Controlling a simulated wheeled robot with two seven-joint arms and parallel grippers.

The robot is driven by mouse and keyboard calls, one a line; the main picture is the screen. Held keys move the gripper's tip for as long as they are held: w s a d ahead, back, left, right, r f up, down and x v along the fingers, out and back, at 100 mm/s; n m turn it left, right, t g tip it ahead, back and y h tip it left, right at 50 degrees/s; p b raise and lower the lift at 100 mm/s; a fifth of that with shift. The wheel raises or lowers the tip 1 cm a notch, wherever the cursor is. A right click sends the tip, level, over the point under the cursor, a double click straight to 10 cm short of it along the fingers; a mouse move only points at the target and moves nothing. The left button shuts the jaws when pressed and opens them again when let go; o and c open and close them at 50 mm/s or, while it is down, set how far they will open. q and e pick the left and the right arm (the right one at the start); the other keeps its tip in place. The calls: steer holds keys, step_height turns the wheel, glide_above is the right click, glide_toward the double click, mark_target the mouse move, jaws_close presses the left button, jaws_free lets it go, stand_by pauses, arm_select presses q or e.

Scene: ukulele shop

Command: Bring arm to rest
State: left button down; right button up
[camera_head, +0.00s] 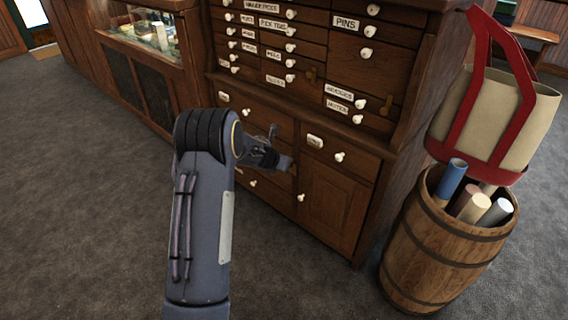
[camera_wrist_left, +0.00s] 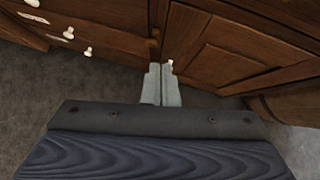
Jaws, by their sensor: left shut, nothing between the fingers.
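My left arm rises from the bottom of the head view and bends at a dark ribbed elbow toward the wooden cabinet (camera_head: 335,205). My left gripper (camera_head: 287,163) is in front of the lower drawers and door, partly hidden by its own wrist. In the left wrist view, the two pale fingers (camera_wrist_left: 161,86) lie together, shut and empty. Their tips point at the cabinet front (camera_wrist_left: 235,50) close to a small white door knob (camera_wrist_left: 170,66). I cannot tell whether they touch it. My right gripper is in neither view.
A wooden barrel (camera_head: 436,245) with several rolled tubes stands right of the cabinet, below a cream and red tote bag (camera_head: 506,118). A glass display case (camera_head: 147,35) is at the back left. Grey carpet (camera_head: 80,190) on the left is clear.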

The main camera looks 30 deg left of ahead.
arm_select(q)
steer(key=s+a+r+n+y+p, duration=0.1)
steer(key=s+a+r+n+y, duration=0.15)
steer(key=s+r+n, duration=1.55)
steer(key=s+d+f+n+g+h, duration=0.1)
steer(key=s+d+n+g+h, duration=0.4)
steer(key=s+d+n, duration=1.8)
step_height(320, 180, up, 30)
steer(key=s+a+m+t+h+p, duration=0.1)
steer(key=m+p, duration=0.2)
steer(key=p, duration=2.7)
steer(key=shift+a+m+t, duration=0.3)
steer(key=shift+a, duration=0.1)
steer(key=shift+s+h, duration=0.1)
steer(key=shift+h, duration=0.15)
